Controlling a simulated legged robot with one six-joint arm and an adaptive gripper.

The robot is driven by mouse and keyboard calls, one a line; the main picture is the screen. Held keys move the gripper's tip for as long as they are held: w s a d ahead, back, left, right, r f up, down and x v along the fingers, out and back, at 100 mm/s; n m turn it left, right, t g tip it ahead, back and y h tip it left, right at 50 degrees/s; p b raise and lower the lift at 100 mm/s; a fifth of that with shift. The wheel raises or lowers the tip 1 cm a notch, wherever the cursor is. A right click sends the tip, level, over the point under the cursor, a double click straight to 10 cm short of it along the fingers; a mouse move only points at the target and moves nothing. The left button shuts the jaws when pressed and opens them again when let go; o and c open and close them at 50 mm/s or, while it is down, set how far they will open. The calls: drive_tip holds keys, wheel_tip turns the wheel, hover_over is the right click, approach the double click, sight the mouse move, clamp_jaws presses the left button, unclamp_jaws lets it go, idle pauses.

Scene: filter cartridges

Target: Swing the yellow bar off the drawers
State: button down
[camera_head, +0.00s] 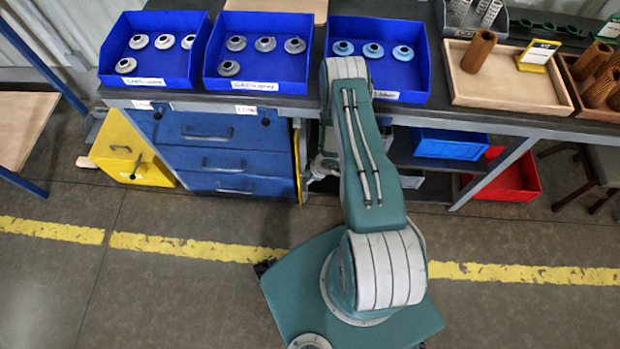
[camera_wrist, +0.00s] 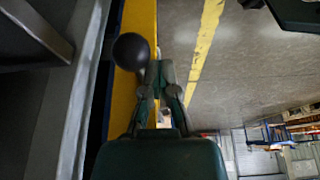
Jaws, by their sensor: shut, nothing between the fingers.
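The yellow bar (camera_head: 297,165) stands upright at the right edge of the blue drawers (camera_head: 218,158) in the head view. It looks thin there, and the drawer fronts to its left show uncovered. In the wrist view the yellow bar (camera_wrist: 138,20) runs up the picture, with a round black knob (camera_wrist: 131,51) in front of it. My gripper (camera_wrist: 159,68) is shut and empty, its fingertips close beside the knob; I cannot tell whether they touch. In the head view my gripper (camera_head: 321,166) is just right of the bar, partly hidden by my arm.
The bench (camera_head: 430,116) above carries blue bins (camera_head: 150,82) of caps and a wooden tray (camera_head: 510,90) at right. A yellow box (camera_head: 125,150) stands left of the drawers. A red bin (camera_head: 515,180) sits under the bench. The floor in front is clear.

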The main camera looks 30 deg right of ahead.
drive_tip(key=shift+w+d, duration=0.1)
drive_tip(key=shift+d, duration=0.25)
idle(0.4)
drive_tip(key=shift+a, duration=0.1)
